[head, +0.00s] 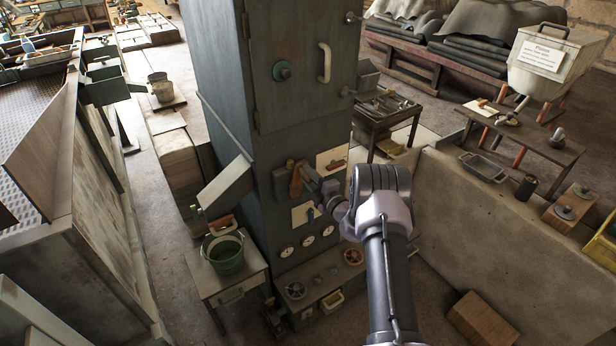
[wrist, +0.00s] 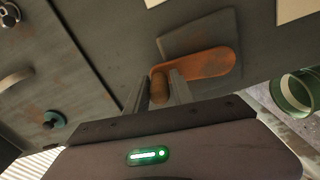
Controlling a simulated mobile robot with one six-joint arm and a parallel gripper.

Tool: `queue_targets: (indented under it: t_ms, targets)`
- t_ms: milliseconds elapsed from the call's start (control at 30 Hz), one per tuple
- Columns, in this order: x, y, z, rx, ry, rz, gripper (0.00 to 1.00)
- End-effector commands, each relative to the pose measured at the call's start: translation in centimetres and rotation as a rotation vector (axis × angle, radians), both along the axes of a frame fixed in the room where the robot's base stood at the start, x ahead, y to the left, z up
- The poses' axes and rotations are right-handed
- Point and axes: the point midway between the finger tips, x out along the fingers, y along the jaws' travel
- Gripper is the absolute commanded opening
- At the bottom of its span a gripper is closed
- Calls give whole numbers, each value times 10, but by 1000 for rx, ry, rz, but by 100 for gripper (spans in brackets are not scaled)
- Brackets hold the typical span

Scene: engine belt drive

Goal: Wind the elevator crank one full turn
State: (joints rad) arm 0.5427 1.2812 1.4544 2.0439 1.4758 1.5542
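The elevator crank (head: 296,180) is on the front of the tall grey-green cabinet. In the wrist view its orange-brown arm (wrist: 208,63) lies over a grey backing plate (wrist: 190,35), with a brown grip knob (wrist: 159,88) at its left end. My gripper (wrist: 158,92) has one finger on each side of the knob, close against it, and looks shut on it. In the head view my gripper (head: 318,188) reaches the cabinet front from the right, and the contact is too small to see well.
A low concrete wall (head: 470,215) stands right of my arm.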

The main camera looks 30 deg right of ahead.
Motion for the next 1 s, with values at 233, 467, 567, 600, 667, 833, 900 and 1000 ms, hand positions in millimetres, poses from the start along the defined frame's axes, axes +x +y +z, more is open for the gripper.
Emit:
queue_targets:
  t_ms: [233,467,567,600,667,833,900,1000]
  targets:
    - [0,0,1,-1,-1,1,45]
    - [-10,-1,2,-1,0,0,45]
    - [-32,-4,4,2,1,-3,45]
    - [-43,-5,3,2,2,-3,45]
    - [-61,-6,4,3,2,-4,45]
    - [-113,-11,3,2,1,-5,45]
    - [-132,-13,3,2,1,-4,45]
    - [-154,-14,2,2,1,-3,45]
